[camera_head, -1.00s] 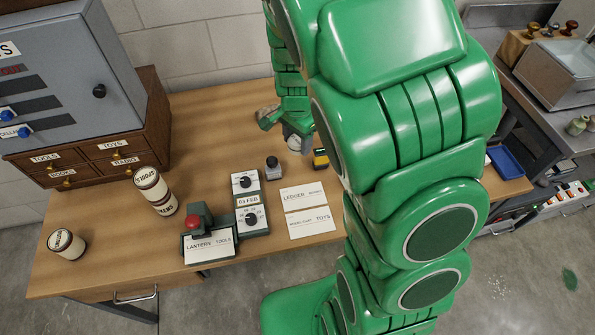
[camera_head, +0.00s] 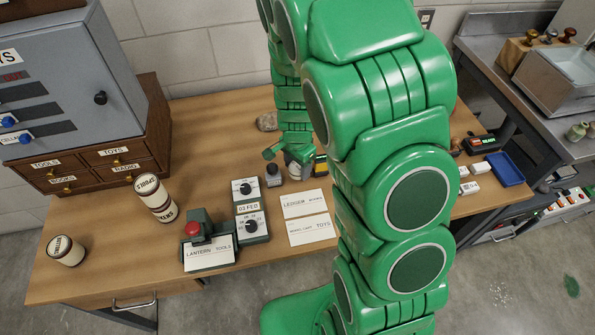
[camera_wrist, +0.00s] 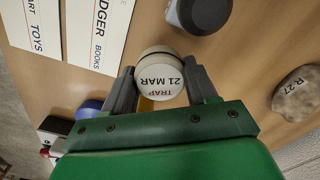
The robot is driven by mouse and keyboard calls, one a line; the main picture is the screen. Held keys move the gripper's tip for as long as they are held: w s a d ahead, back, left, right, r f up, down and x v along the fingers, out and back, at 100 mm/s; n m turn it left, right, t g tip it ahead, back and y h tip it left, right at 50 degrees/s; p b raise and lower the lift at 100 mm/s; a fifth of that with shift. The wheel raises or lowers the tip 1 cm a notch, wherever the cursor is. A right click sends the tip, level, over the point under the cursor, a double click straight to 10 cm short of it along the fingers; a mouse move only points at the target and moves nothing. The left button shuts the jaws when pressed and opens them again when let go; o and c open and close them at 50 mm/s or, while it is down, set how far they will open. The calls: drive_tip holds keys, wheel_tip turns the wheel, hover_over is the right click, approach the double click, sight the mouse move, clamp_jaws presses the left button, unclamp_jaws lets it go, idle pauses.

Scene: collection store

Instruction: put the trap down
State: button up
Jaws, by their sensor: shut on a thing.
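The trap (camera_wrist: 161,80) is a small pale round piece with a darker rim, marked "TRAP 21 MAR". In the wrist view it sits between the two grey fingers of my gripper (camera_wrist: 160,88), which is shut on it. In the head view my gripper (camera_head: 287,155) is low over the back middle of the wooden table (camera_head: 225,120), and the trap is mostly hidden there. I cannot tell whether the trap touches the table.
A dark-capped piece (camera_head: 274,175) stands just left of my gripper. A stone (camera_head: 267,121) lies behind it. Cards (camera_head: 304,204) lie in front, beside a date device (camera_head: 249,208). A blue tray (camera_head: 505,168) lies at the right; bare table lies at the back left.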

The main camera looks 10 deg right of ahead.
sight(297, 166)
drive_tip(key=shift+f, duration=1.5)
drive_tip(key=shift+f, duration=0.1)
drive_tip(key=o, duration=1.1)
wheel_tip(297, 166, up, 12)
drive_tip(key=shift+f, duration=0.15)
drive_tip(key=shift+r, duration=0.3)
drive_tip(key=shift+r, duration=0.1)
